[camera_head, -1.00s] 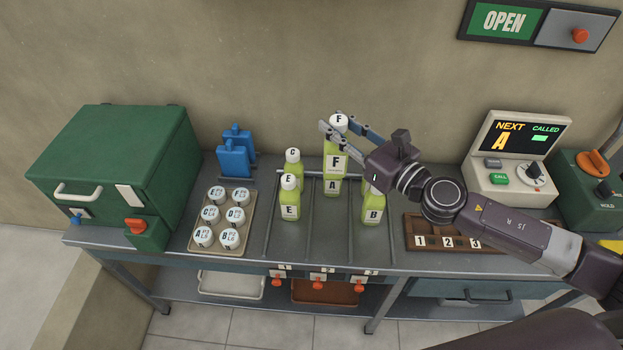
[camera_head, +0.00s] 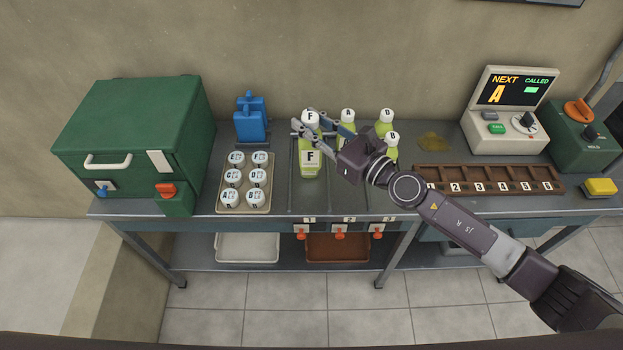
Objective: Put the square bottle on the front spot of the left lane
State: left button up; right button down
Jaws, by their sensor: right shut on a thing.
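A yellow-green bottle with a white cap and F labels (camera_head: 310,160) is at the left lane (camera_head: 296,197). It looks square-sided and upright. My right gripper (camera_head: 309,126) is shut on it near its neck, reaching in from the right. I cannot tell whether its base touches the lane or hangs above it. The front part of the left lane shows bare below the F bottle. My left gripper is not in view.
Bottles marked A (camera_head: 348,116), D (camera_head: 386,117) and B (camera_head: 392,140) stand to the right, partly behind my gripper and arm. A tray of round white caps (camera_head: 268,206) is close on the left. A numbered brown rack (camera_head: 490,168) lies right.

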aim_at(309, 158)
jog(key=f+b, duration=0.2)
jog(key=f, duration=0.1)
jog(key=f+b, duration=0.6)
jog(key=f, duration=0.1)
jog(key=shift+s+a, duration=0.1)
jog(key=shift+a, duration=0.15)
jog(key=shift+f+b, duration=0.35)
jog(key=shift+b, duration=0.1)
jog(key=shift+f+b, duration=0.45)
notch_tip(309, 158, down, 4)
jog(key=b, duration=0.2)
jog(key=shift+r+b, duration=0.25)
jog(key=shift+b, duration=0.1)
jog(key=shift+f, duration=0.15)
jog(key=c, duration=1.5)
grip_release()
jog(key=shift+c, duration=0.2)
